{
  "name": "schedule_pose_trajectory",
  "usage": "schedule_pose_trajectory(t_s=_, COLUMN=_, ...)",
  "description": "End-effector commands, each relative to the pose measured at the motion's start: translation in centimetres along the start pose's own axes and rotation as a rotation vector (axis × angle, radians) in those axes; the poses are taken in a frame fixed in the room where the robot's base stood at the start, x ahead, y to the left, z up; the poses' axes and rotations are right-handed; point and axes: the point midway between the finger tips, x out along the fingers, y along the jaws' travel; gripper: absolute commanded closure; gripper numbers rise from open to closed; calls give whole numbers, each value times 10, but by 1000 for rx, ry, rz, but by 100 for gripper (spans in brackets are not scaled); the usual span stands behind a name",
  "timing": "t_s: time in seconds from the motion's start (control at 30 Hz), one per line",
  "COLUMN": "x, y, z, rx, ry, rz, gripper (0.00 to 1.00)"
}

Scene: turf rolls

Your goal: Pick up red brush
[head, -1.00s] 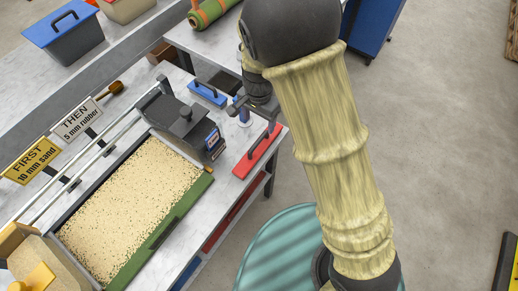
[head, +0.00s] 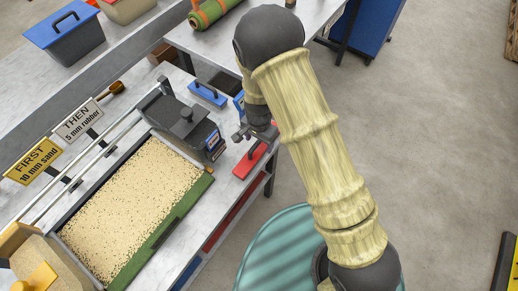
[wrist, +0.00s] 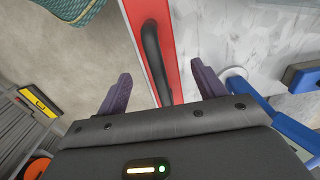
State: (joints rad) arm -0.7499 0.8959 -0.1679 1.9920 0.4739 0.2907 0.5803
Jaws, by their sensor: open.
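The red brush (head: 244,166) lies on the near right corner of the grey-white workbench, with a dark handle along its top. In the wrist view the red brush (wrist: 140,10) runs down between my fingers, and its dark curved handle (wrist: 155,58) stands up in the gap. My gripper (head: 255,133) is over the brush's far end, hiding part of it. In the wrist view my gripper (wrist: 160,88) is open, one purple finger on each side of the brush, holding nothing. I cannot tell how far the fingertips are above it.
A blue brush (head: 207,95) lies behind, and also shows in the wrist view (wrist: 305,76). A grey box-like device (head: 188,128) stands left of the red brush, beside a sand-filled tray (head: 135,205). A teal drum (head: 285,250) stands below the bench edge.

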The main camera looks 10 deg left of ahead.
Motion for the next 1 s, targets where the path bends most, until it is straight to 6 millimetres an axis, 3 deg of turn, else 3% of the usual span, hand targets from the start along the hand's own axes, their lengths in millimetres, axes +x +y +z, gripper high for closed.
schedule_pose_trajectory(t_s=0.27, x=7, y=0, z=0, rx=1, ry=-1, rz=2, gripper=31)
schedule_pose_trajectory(t_s=0.63, x=50, y=0, z=1, rx=0, ry=-1, rz=2, gripper=31)
schedule_pose_trajectory(t_s=1.0, x=52, y=-1, z=0, rx=0, ry=0, rz=0, gripper=31)
